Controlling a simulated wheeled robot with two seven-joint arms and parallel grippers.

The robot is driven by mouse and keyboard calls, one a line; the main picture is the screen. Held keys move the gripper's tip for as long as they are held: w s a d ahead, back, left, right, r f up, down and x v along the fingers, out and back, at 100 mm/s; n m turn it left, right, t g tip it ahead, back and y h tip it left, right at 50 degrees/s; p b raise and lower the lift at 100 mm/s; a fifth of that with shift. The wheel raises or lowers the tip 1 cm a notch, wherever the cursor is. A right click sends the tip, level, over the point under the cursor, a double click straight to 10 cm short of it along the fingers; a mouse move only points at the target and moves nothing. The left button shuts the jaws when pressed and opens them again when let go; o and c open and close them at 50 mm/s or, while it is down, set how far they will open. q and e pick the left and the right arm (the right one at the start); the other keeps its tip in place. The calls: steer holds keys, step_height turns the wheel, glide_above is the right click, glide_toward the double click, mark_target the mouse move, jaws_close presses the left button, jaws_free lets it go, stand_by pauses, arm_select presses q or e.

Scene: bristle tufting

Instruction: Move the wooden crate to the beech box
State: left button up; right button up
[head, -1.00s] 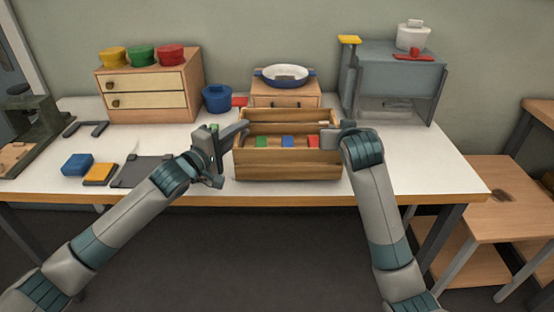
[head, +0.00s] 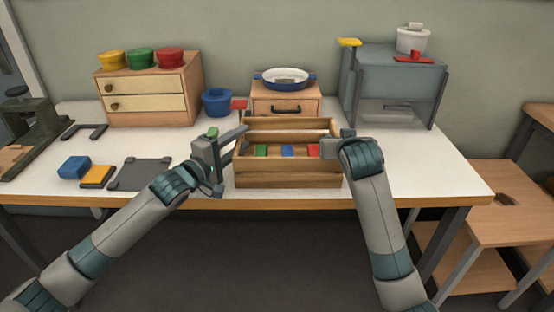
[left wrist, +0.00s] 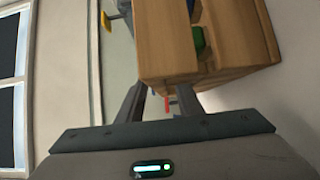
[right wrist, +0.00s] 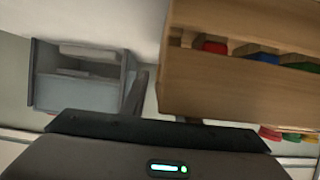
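The wooden crate (head: 288,178), an open slatted box with a rod along its top and green, blue and red blocks inside, is at the table's front middle. My left gripper (head: 236,140) is at its left end and my right gripper (head: 334,147) at its right end. Both appear shut on its ends; the crate's wood (left wrist: 165,45) hides the left fingertips and its wall (right wrist: 240,90) hides part of the right fingers. I cannot tell whether the crate touches the table. The beech box (head: 268,93), with one drawer, stands directly behind, a blue-rimmed white dish (head: 285,78) on top.
A two-drawer beech cabinet (head: 148,94) with coloured pots stands back left, beside a blue pot (head: 217,101). A grey stand (head: 395,85) is back right. A blue block (head: 74,167) and dark plate (head: 141,174) lie front left. The table's right side (head: 420,160) is clear.

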arm_select(q)
steer(key=v, duration=1.2)
arm_select(e)
steer(key=v, duration=1.2)
stand_by(0.5)
